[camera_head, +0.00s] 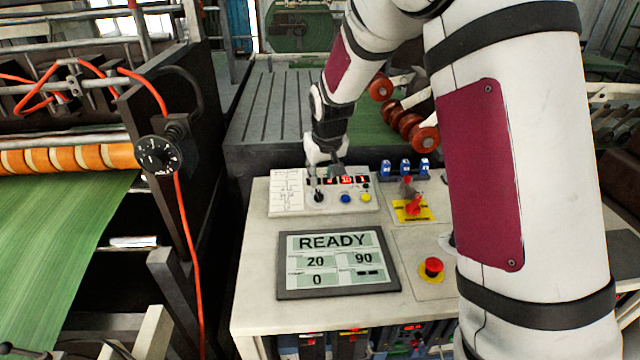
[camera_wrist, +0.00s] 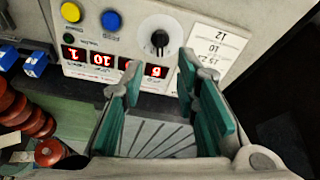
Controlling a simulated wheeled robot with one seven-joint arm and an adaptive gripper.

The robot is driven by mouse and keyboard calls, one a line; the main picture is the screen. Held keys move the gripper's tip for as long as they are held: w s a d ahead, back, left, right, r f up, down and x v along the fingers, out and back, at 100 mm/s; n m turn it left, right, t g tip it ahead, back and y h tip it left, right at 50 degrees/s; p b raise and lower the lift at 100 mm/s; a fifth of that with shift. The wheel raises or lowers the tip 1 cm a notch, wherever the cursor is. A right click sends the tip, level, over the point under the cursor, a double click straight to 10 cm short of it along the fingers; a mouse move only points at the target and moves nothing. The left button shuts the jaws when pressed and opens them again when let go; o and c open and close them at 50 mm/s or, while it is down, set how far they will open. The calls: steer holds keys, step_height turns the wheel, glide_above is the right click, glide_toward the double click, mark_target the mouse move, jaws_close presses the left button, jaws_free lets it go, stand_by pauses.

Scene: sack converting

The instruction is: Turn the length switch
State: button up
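The length switch is a black rotary knob on a round pale dial; in the wrist view the knob (camera_wrist: 160,40) sits upper middle, beside a printed number scale (camera_wrist: 212,48) and above red digit displays (camera_wrist: 103,59). In the head view my gripper (camera_head: 325,172) is just above and behind the knob, partly hiding the displays.
Blue (camera_head: 345,199) and yellow (camera_head: 366,197) buttons lie right of the knob. A red switch on a yellow plate (camera_head: 413,210) and a red emergency button (camera_head: 432,268) stand farther right. A READY screen (camera_head: 338,290) lies in front. Orange-red rollers (camera_head: 408,122) are behind.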

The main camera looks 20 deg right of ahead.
steer(key=v, duration=0.3)
steer(key=shift+s+r, duration=0.1)
steer(key=shift+r, duration=0.1)
jaws_close()
stand_by(1.2)
